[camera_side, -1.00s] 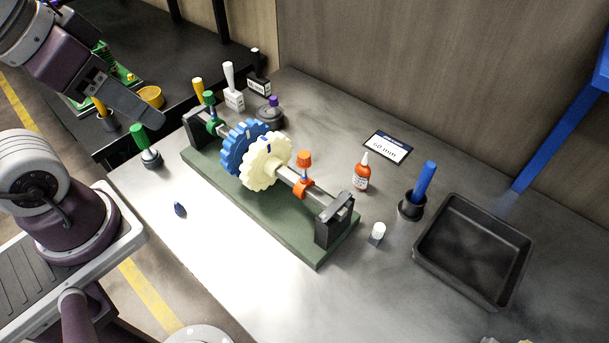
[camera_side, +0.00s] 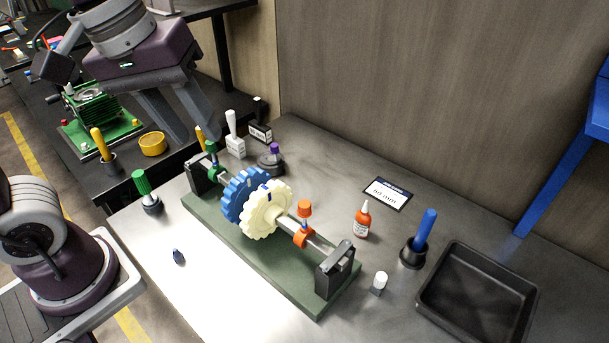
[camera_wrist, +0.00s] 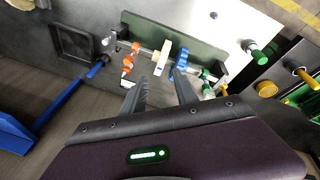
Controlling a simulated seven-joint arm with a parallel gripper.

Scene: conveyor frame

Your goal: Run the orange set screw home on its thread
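The orange set screw (camera_side: 304,208) has a wide cap and stands upright in the orange collar (camera_side: 303,237) at the near right of the shaft. A short length of stem shows between cap and collar. The shaft also carries a cream gear (camera_side: 267,208), a blue gear (camera_side: 240,190) and a green-capped screw (camera_side: 211,147) at its far end. My gripper (camera_side: 197,140) is high over the far end of the fixture, well left of the orange screw. Its two fingers (camera_wrist: 158,82) are spread with nothing between them.
The green base (camera_side: 232,240) holds the shaft between two dark end blocks. Nearby stand an orange bottle (camera_side: 361,220), a blue-handled tool (camera_side: 424,235), a black tray (camera_side: 450,325) and a green-handled tool (camera_side: 145,188). The front left table is mostly clear, with a small dark piece (camera_side: 178,257).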

